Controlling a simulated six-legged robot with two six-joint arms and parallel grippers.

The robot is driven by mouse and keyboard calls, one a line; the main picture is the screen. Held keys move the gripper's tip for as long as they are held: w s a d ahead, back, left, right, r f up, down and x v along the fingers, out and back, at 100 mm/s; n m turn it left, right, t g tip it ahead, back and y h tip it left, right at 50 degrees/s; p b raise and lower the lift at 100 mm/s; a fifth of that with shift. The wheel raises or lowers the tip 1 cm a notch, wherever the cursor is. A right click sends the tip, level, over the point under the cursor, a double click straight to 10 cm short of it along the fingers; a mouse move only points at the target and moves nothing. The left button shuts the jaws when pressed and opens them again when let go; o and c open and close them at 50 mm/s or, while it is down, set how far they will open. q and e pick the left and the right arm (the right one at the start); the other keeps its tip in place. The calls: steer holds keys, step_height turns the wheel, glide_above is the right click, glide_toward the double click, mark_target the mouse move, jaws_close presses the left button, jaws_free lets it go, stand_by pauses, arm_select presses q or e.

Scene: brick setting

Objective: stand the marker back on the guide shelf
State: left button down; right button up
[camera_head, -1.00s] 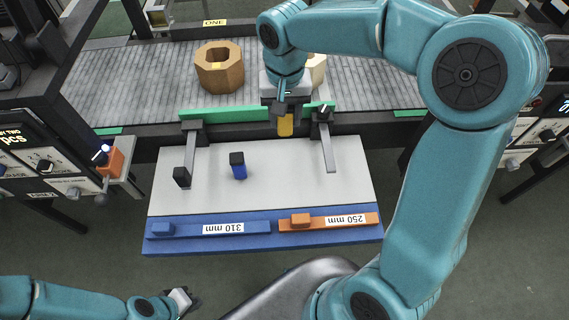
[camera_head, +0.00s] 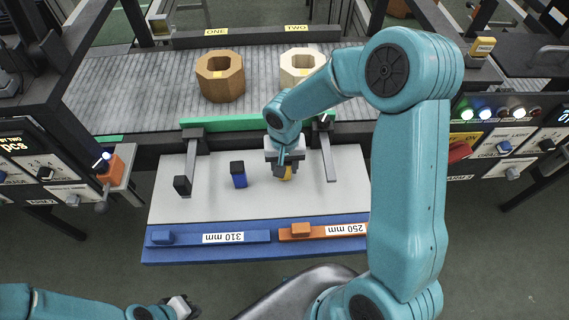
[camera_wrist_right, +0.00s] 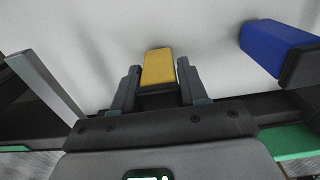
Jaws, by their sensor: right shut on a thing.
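My right gripper (camera_head: 284,168) is over the right part of the pale guide shelf (camera_head: 205,200). It is shut on a yellow marker (camera_wrist_right: 158,66), whose yellow end sticks out past the fingers in the right wrist view. In the head view only a little of the yellow marker (camera_head: 287,175) shows below the gripper. I cannot tell whether it touches the shelf. A blue marker with a black end (camera_head: 239,175) stands on the shelf to the left; it also shows at the right of the wrist view (camera_wrist_right: 275,46). My left gripper (camera_head: 184,306) is at the bottom left, away from the shelf; its jaws are unclear.
A green rail (camera_head: 220,123) runs behind the shelf, with dark brackets (camera_head: 328,155) reaching over it. Brown (camera_head: 219,85) and cream (camera_head: 299,58) rings stand on the conveyor (camera_head: 130,95). Blue (camera_head: 190,238) and orange (camera_head: 325,231) bars lie along the front edge.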

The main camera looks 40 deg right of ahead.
steer(key=shift+s+a+r, duration=0.1)
steer(key=shift+f+b, duration=0.25)
steer(key=shift+b, duration=0.05)
steer(key=o, duration=0.8)
steer(key=shift+o, duration=0.2)
steer(key=shift+r, duration=0.1)
steer(key=shift+r+p, duration=0.35)
steer(key=shift+r, duration=0.05)
step_height(320, 180, up, 11)
steer(key=shift+f, duration=0.1)
steer(key=shift+r, duration=0.35)
